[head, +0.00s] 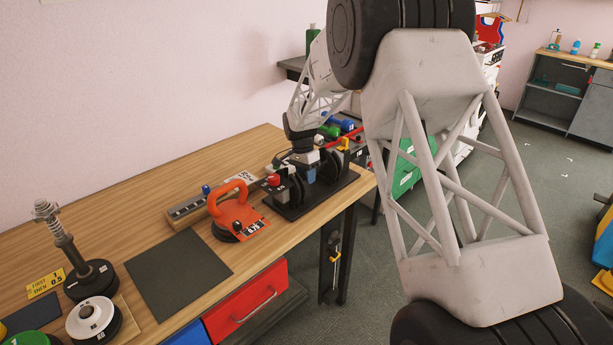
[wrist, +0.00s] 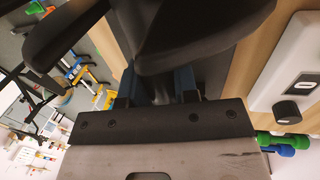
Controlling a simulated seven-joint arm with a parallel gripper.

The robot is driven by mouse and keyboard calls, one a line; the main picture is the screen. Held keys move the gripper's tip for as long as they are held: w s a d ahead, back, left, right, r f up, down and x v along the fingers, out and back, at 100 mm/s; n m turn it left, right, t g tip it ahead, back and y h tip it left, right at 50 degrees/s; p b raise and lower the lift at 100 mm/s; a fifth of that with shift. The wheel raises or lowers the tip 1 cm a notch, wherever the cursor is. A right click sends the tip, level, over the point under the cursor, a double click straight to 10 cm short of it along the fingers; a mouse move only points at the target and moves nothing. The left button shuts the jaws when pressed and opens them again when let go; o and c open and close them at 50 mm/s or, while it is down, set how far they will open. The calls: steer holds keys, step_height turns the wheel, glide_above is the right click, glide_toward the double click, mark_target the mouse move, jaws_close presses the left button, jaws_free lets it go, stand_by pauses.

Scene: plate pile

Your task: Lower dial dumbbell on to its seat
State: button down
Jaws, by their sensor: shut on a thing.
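The dial dumbbell (head: 292,189) has black round plates and stands at the right end of the wooden bench in the head view. Its seat is the black base (head: 338,193) under it. My gripper (head: 310,168) points down from above between the plates and is shut on the dumbbell's handle, which is mostly hidden. In the wrist view, the dumbbell's dark plates (wrist: 205,25) fill the top, beyond my gripper's bluish fingers (wrist: 160,85). I cannot tell whether the dumbbell touches the base or hangs slightly above it.
An orange-handled suction lifter (head: 235,212) and a wooden block with a grey strip (head: 190,207) stand left of the base. A dark mat (head: 180,270), a post with weight discs (head: 88,278) and a yellow label (head: 45,283) lie farther left. The bench edge is close by.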

steer(key=c, duration=0.8)
jaws_free()
steer(key=r, duration=0.5)
steer(key=w+a+r, duration=0.1)
steer(key=r, duration=0.1)
steer(key=shift+w+r, duration=0.1)
steer(key=shift+r, duration=0.3)
